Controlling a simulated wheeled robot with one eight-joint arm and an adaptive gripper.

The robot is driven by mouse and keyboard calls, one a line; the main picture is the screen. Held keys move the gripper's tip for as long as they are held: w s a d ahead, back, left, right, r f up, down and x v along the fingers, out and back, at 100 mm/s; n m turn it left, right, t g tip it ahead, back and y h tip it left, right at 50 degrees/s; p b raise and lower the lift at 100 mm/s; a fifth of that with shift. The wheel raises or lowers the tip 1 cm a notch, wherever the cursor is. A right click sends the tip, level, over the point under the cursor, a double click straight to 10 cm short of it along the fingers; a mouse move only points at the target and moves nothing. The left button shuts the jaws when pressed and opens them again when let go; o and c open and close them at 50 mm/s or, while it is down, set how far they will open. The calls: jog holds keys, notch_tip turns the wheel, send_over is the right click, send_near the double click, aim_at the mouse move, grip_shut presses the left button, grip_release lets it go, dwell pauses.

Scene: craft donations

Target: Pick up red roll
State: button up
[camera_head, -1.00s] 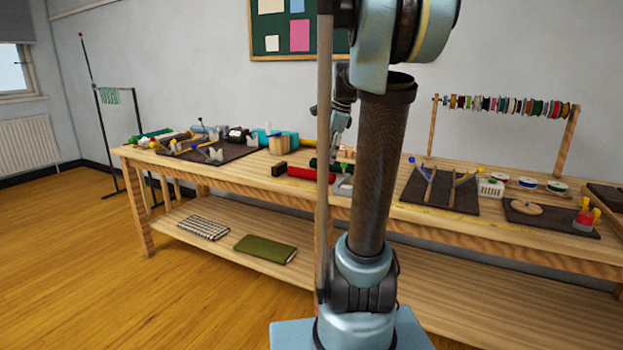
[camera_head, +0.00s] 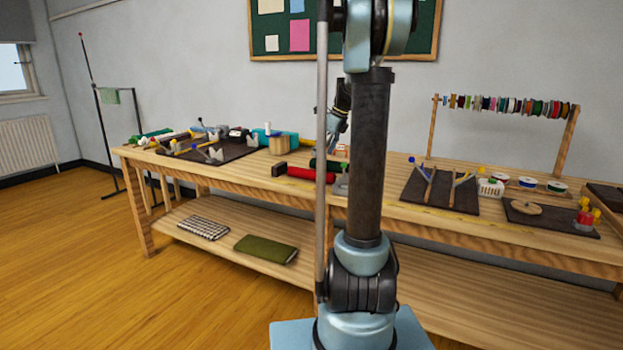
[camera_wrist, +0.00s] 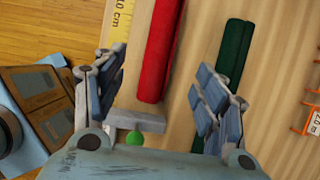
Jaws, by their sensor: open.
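The red roll (camera_head: 310,174) lies on the wooden table near its front edge, partly hidden behind my arm's column in the head view. In the wrist view the red roll (camera_wrist: 159,50) runs from the top edge down to between my open fingers. My gripper (camera_wrist: 158,90) is open and empty, with one finger to either side of the roll's near end. The roll looks beyond the fingertips, and I see no contact. In the head view my gripper (camera_head: 333,140) is small and partly hidden behind my arm, over the table.
A dark green roll (camera_wrist: 235,50) lies parallel at the right, close to my right finger. A grey tool with a green knob (camera_wrist: 134,137) lies below the red roll. A yellow measuring strip (camera_wrist: 116,40) lies at the left.

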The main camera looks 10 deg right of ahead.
aim_at(314, 171)
jog(key=x, duration=1)
jog(key=shift+a+f, duration=0.15)
jog(key=c, duration=1.3)
